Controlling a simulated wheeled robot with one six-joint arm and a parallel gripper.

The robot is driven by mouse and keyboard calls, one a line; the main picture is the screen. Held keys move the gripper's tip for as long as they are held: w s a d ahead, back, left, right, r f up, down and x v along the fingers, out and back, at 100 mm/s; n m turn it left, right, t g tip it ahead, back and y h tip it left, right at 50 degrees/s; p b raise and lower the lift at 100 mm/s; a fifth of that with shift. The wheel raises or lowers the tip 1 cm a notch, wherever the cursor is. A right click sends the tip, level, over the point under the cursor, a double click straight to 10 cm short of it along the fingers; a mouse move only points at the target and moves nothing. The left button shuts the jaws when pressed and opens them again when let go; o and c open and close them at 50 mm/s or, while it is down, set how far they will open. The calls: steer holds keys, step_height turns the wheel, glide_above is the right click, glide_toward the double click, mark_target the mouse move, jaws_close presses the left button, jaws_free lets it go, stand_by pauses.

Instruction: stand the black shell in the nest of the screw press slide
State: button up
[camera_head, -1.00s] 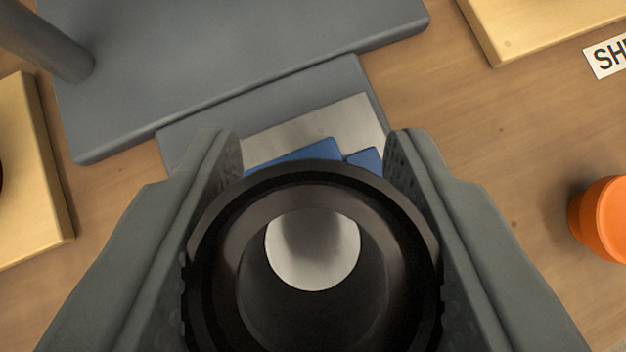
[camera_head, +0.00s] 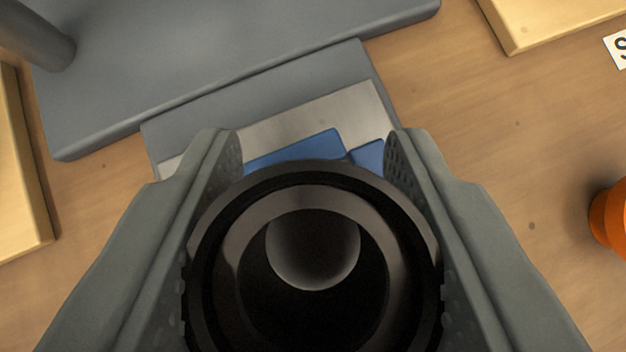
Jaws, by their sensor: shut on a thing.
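The black shell (camera_head: 312,185), a round hollow ring-shaped part seen from above, is between the two fingers of my gripper (camera_head: 313,160). The fingers are shut on its left and right sides. Through its bore I see a grey surface, now dark. Just beyond the shell lies the screw press slide (camera_head: 300,122), a light metal plate with blue blocks (camera_head: 300,149) on it. The shell covers the near part of the slide and most of the blue nest, so I cannot tell whether the shell touches it.
The grey press base (camera_head: 230,60) with a round column (camera_head: 35,35) stands behind the slide. Wooden boards lie at the left (camera_head: 20,170) and top right (camera_head: 550,20). An orange round part (camera_head: 610,218) and a white label (camera_head: 618,48) are at the right. Bare table lies between.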

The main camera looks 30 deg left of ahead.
steer(key=shift+f, duration=0.15)
steer(key=o, duration=1.3)
steer(key=v, duration=1.7)
steer(key=shift+s+d, duration=0.1)
steer(key=shift+s, duration=0.05)
steer(key=s+d+r+m+t+h, duration=0.2)
steer(key=s+d, duration=0.5)
steer(key=s, duration=0.5)
steer(key=s+d+r+m+t+h, duration=0.2)
steer(key=s+d+t, duration=0.5)
steer(key=s, duration=0.6)
steer(key=shift+d+r+m+t, duration=0.3)
steer(key=shift+d+r+m, duration=0.45)
steer(key=shift+m, duration=0.25)
